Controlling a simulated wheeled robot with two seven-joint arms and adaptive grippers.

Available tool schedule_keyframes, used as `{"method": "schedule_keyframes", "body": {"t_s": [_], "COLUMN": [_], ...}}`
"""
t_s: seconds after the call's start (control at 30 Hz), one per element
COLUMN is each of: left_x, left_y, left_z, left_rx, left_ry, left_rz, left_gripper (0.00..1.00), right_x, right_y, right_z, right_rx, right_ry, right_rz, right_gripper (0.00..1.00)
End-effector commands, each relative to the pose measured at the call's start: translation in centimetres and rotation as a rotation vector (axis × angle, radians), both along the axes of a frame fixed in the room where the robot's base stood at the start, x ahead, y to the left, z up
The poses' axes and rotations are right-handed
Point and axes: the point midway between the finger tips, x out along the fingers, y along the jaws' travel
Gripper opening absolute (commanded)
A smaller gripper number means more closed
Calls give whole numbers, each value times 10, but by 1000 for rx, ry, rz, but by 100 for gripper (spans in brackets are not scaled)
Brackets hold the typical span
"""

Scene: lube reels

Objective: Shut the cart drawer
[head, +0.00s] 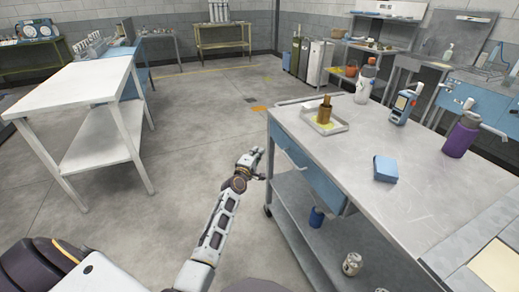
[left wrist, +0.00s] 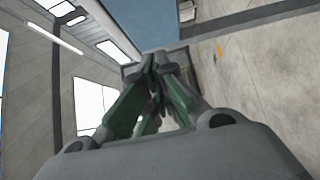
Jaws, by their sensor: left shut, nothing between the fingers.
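The cart (head: 385,165) stands at the right in the head view, with a grey top and a blue drawer (head: 318,178) in its left side. A pale handle (head: 298,158) is on the drawer front. The front looks close to the cart's side; I cannot tell whether a gap remains. My left gripper (head: 260,164) is just left of the drawer front's far part, apparently apart from it. In the left wrist view its fingers (left wrist: 158,72) are shut and empty. A blue surface (left wrist: 140,22) lies beyond them; I cannot tell what it is. My right gripper is out of view.
A blue can (head: 317,216) is on the lower shelf. A white table (head: 75,85) stands left. The floor between is clear.

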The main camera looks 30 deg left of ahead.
Motion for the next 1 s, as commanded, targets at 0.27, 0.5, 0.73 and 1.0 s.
{"method": "schedule_keyframes", "body": {"t_s": [0.27, 0.5, 0.73, 1.0], "left_x": [-14, -16, -16, -16], "left_y": [-1, -1, -1, -1], "left_z": [1, 0, 0, 2], "left_rx": [-1, -1, -1, 0], "left_ry": [-1, 0, -1, -1], "left_rz": [0, 0, 0, 0], "left_gripper": [0, 0, 0, 0], "right_x": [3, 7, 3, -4], "right_y": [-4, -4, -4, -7], "right_z": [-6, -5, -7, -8], "right_rx": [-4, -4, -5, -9], "right_ry": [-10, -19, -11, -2], "right_rz": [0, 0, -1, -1], "right_gripper": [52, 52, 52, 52]}}
